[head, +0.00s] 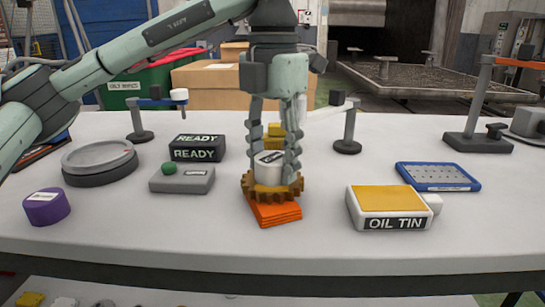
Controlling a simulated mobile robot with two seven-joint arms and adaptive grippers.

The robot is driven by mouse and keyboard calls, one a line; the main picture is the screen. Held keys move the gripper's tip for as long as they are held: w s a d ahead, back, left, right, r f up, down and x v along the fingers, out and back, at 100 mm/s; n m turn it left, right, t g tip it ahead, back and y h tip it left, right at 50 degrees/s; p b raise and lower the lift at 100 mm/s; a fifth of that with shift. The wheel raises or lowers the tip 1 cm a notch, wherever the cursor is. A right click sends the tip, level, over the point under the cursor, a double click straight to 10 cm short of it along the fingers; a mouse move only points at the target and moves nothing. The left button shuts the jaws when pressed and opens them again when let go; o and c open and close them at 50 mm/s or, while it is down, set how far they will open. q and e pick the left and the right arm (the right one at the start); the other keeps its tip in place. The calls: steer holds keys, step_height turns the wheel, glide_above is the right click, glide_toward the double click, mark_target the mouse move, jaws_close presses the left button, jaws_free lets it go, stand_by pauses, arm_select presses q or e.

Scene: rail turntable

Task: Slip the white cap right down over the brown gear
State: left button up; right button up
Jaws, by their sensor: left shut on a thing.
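The brown gear (262,193) lies flat on the table, at or over the back of an orange folded cloth or stack (275,214). The white cap (268,163), with a dark label, is upright above the middle of the gear. My left gripper (272,172) points straight down with its fingers on either side of the cap, shut on it. The cap's lower edge is close to the gear's top; I cannot tell whether it is around the gear's middle or just above it. My right gripper is not in view.
Left of the gear are a grey box with a green button (182,179), a black READY sign (197,148), a round grey turntable (99,162) and a purple cylinder (46,207). To the right are the oil tin (389,207) and a blue tray (437,177). The front table strip is clear.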

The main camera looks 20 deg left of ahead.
mark_target(273, 157)
arm_select(q)
steer(key=shift+f, duration=0.1)
stand_by(0.3)
steer(key=o, duration=0.9)
step_height(273, 157, up, 12)
steer(key=shift+f, duration=0.1)
